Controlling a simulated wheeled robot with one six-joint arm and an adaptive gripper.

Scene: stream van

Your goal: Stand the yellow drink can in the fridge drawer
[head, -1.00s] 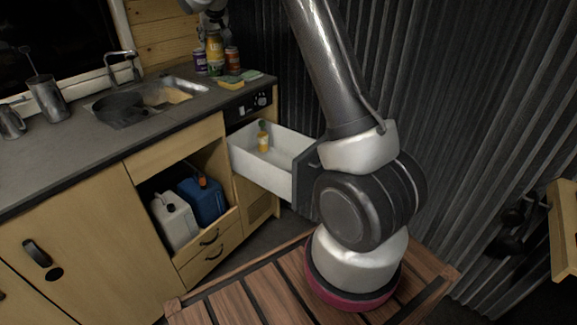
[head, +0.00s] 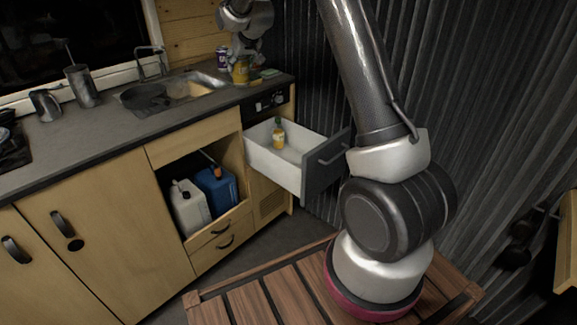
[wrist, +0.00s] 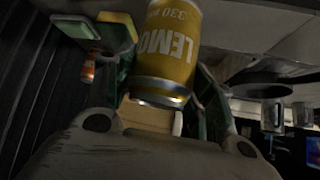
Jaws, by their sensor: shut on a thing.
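The yellow can (head: 240,71) is at the far end of the counter in the head view, beneath my gripper (head: 241,52). In the wrist view the can (wrist: 168,52), printed "LEMO" and "330", is close up between my fingers. My gripper (wrist: 158,105) is shut on it. I cannot tell whether the can's base clears the counter. The fridge drawer (head: 272,158) is pulled open below the counter, with white walls and a dark grey front. A small bottle (head: 279,139) with a yellow-orange body stands inside; the rest of the visible floor looks bare.
The sink (head: 185,87) and metal jug (head: 82,87) are to the left. A corrugated wall (head: 480,110) bounds the right side.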

